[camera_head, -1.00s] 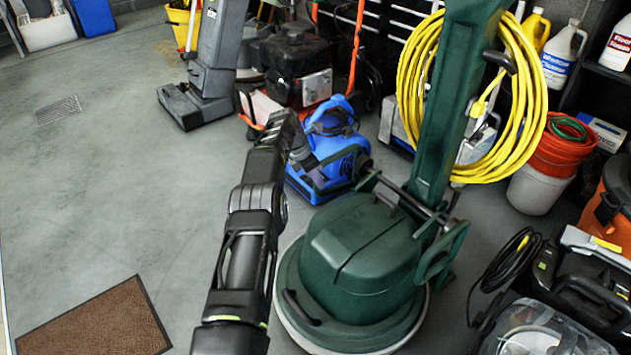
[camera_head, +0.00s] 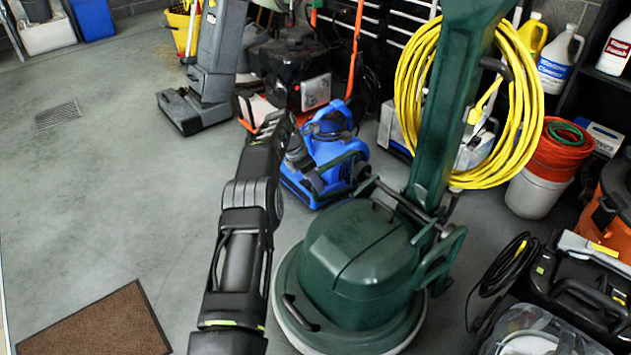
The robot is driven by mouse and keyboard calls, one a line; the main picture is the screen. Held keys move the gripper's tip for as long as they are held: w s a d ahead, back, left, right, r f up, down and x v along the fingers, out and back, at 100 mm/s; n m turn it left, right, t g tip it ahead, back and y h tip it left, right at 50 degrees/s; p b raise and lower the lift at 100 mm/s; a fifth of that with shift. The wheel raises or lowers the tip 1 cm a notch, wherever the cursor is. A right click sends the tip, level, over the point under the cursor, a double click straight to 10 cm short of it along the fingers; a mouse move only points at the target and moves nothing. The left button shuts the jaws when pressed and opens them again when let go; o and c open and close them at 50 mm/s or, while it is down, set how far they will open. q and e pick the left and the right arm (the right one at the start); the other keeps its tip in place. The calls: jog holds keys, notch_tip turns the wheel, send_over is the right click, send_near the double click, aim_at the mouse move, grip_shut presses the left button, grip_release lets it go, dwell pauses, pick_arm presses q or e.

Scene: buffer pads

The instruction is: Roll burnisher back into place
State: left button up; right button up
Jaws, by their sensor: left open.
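The burnisher stands on the grey floor, with a dark green rounded housing (camera_head: 360,262) over a wide round base. Its green column (camera_head: 447,120) rises out of the top of the picture, so its upper end is hidden. My left arm comes up from the bottom, left of the burnisher, and bends right at the top. My left gripper (camera_head: 360,176) is open, close behind the housing's upper left edge near the frame at the column's foot. I cannot tell whether it touches it. My right gripper is out of view.
A coiled yellow cord (camera_head: 408,75) hangs at the column. A blue blower (camera_head: 330,140) is behind my left gripper. A grey upright machine (camera_head: 212,75), orange buckets (camera_head: 562,150) and a black machine (camera_head: 585,290) stand around. Open floor and a brown mat (camera_head: 95,325) lie left.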

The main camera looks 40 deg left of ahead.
pick_arm(q)
jog(key=p+v, duration=0.1)
jog(key=v, duration=0.4)
jog(key=shift+s+r+p, duration=0.15)
jog(key=shift+r+p, duration=0.15)
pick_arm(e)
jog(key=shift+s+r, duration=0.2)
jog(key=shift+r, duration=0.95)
